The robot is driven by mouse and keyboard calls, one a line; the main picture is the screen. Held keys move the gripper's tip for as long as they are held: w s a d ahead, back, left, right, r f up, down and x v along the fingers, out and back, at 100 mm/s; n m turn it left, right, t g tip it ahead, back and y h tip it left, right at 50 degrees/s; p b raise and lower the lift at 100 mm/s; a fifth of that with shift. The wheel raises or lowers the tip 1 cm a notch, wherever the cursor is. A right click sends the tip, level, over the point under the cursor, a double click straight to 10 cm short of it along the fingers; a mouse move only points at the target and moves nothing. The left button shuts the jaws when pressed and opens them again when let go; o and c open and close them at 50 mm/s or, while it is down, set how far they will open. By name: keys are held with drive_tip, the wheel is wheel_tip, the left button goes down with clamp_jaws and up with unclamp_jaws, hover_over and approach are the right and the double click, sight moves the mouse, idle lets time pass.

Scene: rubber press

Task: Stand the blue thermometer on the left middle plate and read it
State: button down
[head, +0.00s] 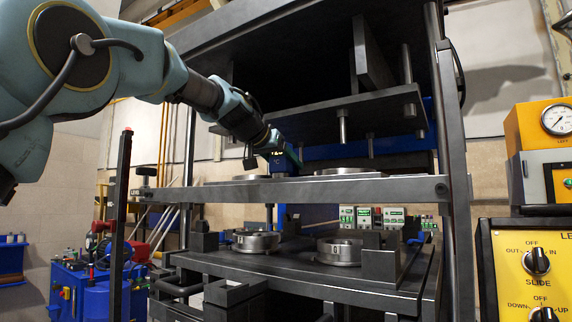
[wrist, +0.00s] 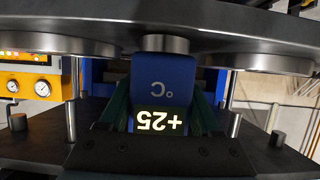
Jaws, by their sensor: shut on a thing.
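The blue thermometer (wrist: 165,75) is held between the green fingers of my gripper (wrist: 163,98), which is shut on it. Its lit display reads +25, with °C beside it, both upside down in the wrist view. A round metal end shows at its far end, close to the grey plate; whether it touches I cannot tell. In the head view the thermometer (head: 290,160) and my gripper (head: 276,148) are over the middle level, between the left middle plate (head: 240,180) and the right middle plate (head: 350,172). The left one appears at right in the wrist view (wrist: 270,61).
The upper press slab (head: 345,118) hangs close above my gripper. A front rail (head: 300,190) crosses before the middle level. Lower round moulds (head: 257,242) sit underneath. Press posts (head: 453,150) and a yellow control panel (head: 520,280) stand at right.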

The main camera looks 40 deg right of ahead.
drive_tip(key=shift+f, duration=0.2)
drive_tip(key=shift+c, duration=0.4)
unclamp_jaws()
drive_tip(key=shift+r, duration=0.1)
drive_tip(key=shift+r, duration=0.15)
drive_tip(key=shift+a, duration=0.35)
drive_tip(key=b+v, duration=0.4)
drive_tip(key=v, duration=0.7)
drive_tip(key=shift+r, duration=0.25)
drive_tip(key=shift+a, duration=0.1)
